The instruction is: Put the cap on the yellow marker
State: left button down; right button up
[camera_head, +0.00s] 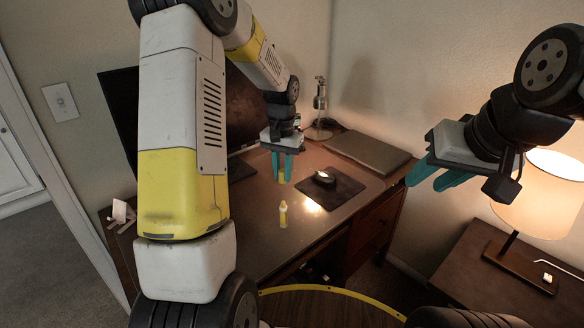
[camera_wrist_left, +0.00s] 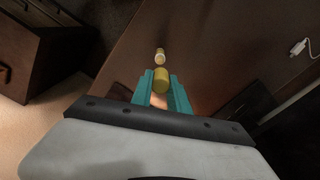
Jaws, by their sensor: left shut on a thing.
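The yellow marker (camera_head: 283,214) stands upright on the desk with its pale tip up; in the left wrist view it shows as a small pale and yellow shape (camera_wrist_left: 160,56) beyond the fingertips. My left gripper (camera_head: 282,177) is shut on the yellow cap (camera_wrist_left: 161,80), held between its teal fingers above the desk. In the head view the cap is mostly hidden by the fingers. The cap and marker are apart. My right gripper (camera_head: 426,184) is open and empty, in the air off the desk's right side.
A closed laptop (camera_head: 367,153) and a metal desk lamp (camera_head: 320,105) are at the back. A black monitor (camera_head: 118,115) stands behind my left arm. A lit lamp (camera_head: 545,190) stands on the right side table.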

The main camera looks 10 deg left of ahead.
pick_arm(q)
jog(key=shift+f, duration=0.1)
send_over(284, 201)
jog(key=shift+a+f, duration=0.1)
jog(key=shift+f, duration=2.7)
jog(key=shift+f, duration=1.55)
jog(key=c, duration=1.2)
grip_release()
jog(key=shift+r, duration=3.95)
